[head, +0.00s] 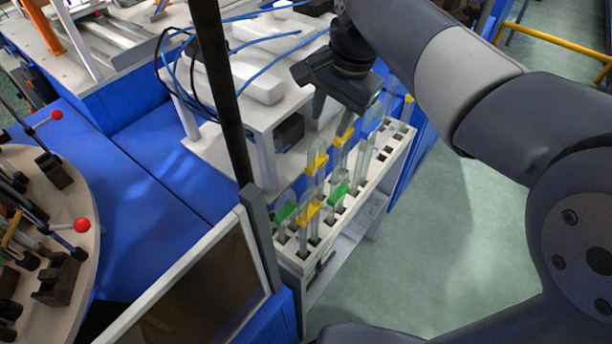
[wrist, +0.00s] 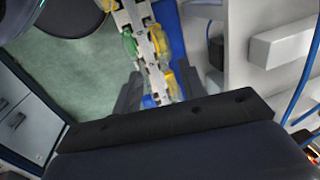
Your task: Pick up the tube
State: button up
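A white rack (head: 383,177) with two rows of square holes holds several clear tubes, upright or nearly so. Some tubes have yellow bands, such as a yellow-banded tube (head: 316,162) in the middle; others have green bands, such as a green-banded tube (head: 339,192). My gripper (head: 343,108) is above the far half of the rack, pointing down, fingers apart. In the wrist view my gripper (wrist: 160,82) is open, with the rack (wrist: 127,18) and banded tubes showing beyond and between its fingers. Nothing is seen held. Which tube the task means cannot be told.
A white bench (head: 262,118) with white blocks and blue cables stands close left of the rack. A dark post (head: 226,90) rises in front. A round table (head: 75,262) with red-tipped levers is at left. Green floor (head: 440,235) is clear at right.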

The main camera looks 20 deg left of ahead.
aim_at(319, 142)
jog(key=f, duration=0.3)
jog(key=shift+w+a+f, duration=0.3)
jog(key=shift+a+f, duration=0.05)
jog(key=shift+f, duration=0.05)
jog(key=shift+w+a+f, duration=0.1)
jog(key=shift+a+f, duration=0.2)
jog(key=shift+f, duration=0.6)
jog(key=shift+w+a+f, duration=0.1)
jog(key=shift+a+f, duration=0.15)
jog(key=shift+f, duration=0.65)
jog(key=shift+w+a+f, duration=0.1)
jog(key=shift+a+f, duration=0.2)
jog(key=shift+f, duration=0.6)
grip_shut()
